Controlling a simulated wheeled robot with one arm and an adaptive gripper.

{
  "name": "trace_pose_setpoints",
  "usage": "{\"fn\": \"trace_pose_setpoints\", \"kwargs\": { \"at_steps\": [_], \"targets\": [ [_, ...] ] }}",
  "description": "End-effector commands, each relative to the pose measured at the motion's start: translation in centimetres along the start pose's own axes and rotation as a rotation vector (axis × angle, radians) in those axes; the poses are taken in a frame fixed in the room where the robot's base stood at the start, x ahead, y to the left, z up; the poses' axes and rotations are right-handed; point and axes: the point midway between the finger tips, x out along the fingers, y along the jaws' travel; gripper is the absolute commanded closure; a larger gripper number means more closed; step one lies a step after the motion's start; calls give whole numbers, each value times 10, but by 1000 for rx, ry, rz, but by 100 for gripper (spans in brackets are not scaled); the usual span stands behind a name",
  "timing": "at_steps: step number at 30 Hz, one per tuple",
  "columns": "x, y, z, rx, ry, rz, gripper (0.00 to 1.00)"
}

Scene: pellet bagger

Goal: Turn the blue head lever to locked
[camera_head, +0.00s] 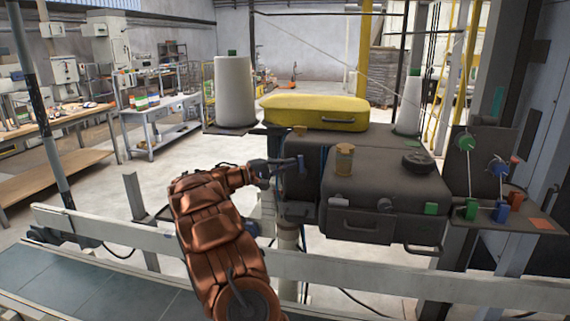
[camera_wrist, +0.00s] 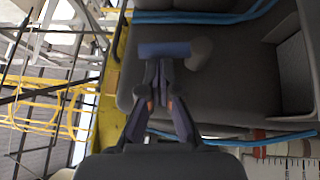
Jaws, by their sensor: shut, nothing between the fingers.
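The blue head lever (camera_wrist: 165,48) shows in the wrist view as a short blue bar right at my fingertips, beside a dark rounded knob (camera_wrist: 200,53) on the machine's dark side. In the head view the lever (camera_head: 301,162) is a small dark-blue bar at the left side of the dark machine head. My gripper (camera_wrist: 159,88) is shut and empty, its tips at or touching the bar; I cannot tell whether they touch. It also shows in the head view (camera_head: 279,167), just left of the lever. No locked mark can be read.
The dark machine body (camera_head: 385,190) carries a yellow case (camera_head: 316,112), an amber jar (camera_head: 344,159) and a black round knob (camera_head: 418,163). White cones (camera_head: 234,90) stand at its sides. A grey rail (camera_head: 330,270) and conveyor (camera_head: 80,285) run in front.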

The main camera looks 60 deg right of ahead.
Motion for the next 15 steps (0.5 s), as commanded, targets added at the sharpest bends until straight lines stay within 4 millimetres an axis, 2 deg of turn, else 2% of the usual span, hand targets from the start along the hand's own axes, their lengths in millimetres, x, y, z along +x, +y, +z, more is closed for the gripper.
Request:
{"fn": "trace_pose_setpoints", "kwargs": {
  "at_steps": [15],
  "targets": [
    [6, -1, 7, 38, -4, -50, 100]
  ]
}}
